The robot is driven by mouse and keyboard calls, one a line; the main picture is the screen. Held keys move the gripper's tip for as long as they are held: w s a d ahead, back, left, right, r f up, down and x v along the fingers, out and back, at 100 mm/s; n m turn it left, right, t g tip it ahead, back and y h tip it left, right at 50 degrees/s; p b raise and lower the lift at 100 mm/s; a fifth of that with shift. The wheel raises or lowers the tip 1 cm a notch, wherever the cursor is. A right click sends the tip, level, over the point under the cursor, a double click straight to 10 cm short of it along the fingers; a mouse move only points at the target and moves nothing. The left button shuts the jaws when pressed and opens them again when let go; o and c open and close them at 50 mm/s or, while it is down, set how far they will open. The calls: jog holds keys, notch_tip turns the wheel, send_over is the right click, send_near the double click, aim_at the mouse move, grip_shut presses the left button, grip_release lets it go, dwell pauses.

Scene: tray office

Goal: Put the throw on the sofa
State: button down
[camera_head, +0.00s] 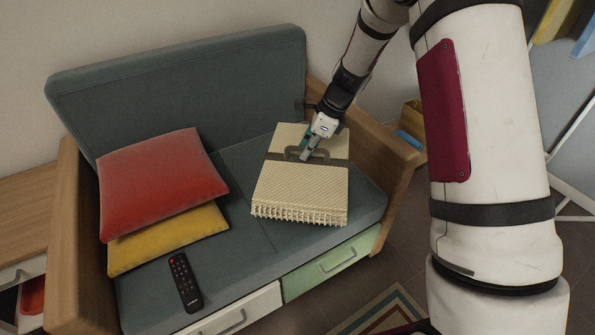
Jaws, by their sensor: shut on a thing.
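The throw (299,192) is a folded cream, textured bundle with a fringe along its front edge and a dark strap with a handle around it. It is over the right seat of the grey-green sofa (240,158) and appears to rest on the cushion, though I cannot be sure that it touches. My gripper (306,155) comes down from above and is shut on the strap's handle at the middle of the throw. The fingertips are partly hidden against the handle.
A red cushion (160,178) and a yellow cushion (168,240) lie on the left seat. A black remote (185,283) lies near the front edge. Wooden armrests (372,140) bound the sofa. Drawers (330,263) sit below the seat. A striped rug (385,312) is on the floor.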

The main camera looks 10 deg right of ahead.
jog(key=w+m, duration=0.2)
jog(key=w+d+f+m+t+h, duration=0.1)
jog(key=w+m, duration=0.1)
jog(key=m, duration=0.1)
jog(key=w+d+f+m+t+h, duration=0.1)
jog(key=w+m, duration=0.1)
jog(key=m, duration=0.1)
jog(key=shift+w+d+f+m+t+h, duration=0.35)
jog(key=shift+w+m, duration=0.2)
jog(key=shift+m, duration=0.55)
notch_tip(320, 180, down, 10)
jog(key=b, duration=0.5)
jog(key=shift+r, duration=0.1)
jog(key=c, duration=1.6)
grip_release()
jog(key=shift+c, duration=0.2)
